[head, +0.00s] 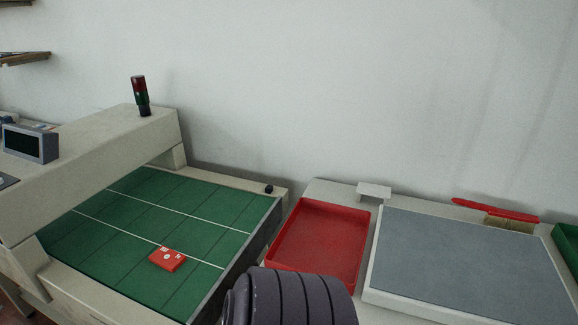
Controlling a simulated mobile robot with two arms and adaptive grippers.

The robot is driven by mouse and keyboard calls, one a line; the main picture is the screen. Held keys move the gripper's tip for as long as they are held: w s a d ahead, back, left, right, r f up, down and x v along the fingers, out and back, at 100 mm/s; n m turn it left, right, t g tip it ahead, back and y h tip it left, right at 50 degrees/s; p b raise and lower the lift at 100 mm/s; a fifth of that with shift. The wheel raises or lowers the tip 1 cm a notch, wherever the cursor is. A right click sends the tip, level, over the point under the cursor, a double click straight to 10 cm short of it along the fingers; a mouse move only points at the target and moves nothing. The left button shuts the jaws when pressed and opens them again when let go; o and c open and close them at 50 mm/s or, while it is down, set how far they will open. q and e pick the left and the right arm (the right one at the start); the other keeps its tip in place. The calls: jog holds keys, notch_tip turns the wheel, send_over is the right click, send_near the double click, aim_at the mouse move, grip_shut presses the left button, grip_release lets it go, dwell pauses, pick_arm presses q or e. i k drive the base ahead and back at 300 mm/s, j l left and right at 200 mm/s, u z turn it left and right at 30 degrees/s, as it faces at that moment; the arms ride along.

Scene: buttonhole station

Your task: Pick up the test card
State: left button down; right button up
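A small flat red piece with white marks (167,259) lies on the green machine bed (125,235), near its front right; it may be the test card, but its marks are too small to read. A small pale plate (374,190) stands behind the red tray, and I cannot tell what it is. Neither of my grippers shows in the head view. A dark ribbed part of my own arm rises at the bottom middle, apart from the red piece in the picture.
The bed has white lines and lies under a beige bridge (95,155) carrying a red-green signal lamp (141,95) and a small screen (30,143). An empty red tray (318,243) and a grey-topped board (470,265) are to the right. A red-handled brush (495,210) lies behind.

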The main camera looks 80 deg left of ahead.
aim_at(165, 258)
jog(key=u, duration=0.9)
jog(key=l+u, duration=0.1)
jog(key=u, duration=1.25)
jog(key=k+u, duration=0.1)
jog(key=u, duration=1.25)
jog(key=i+j, duration=0.3)
jog(key=j, duration=0.15)
jog(key=i+j+u, duration=0.1)
jog(key=i+j, duration=0.15)
jog(key=j, duration=0.25)
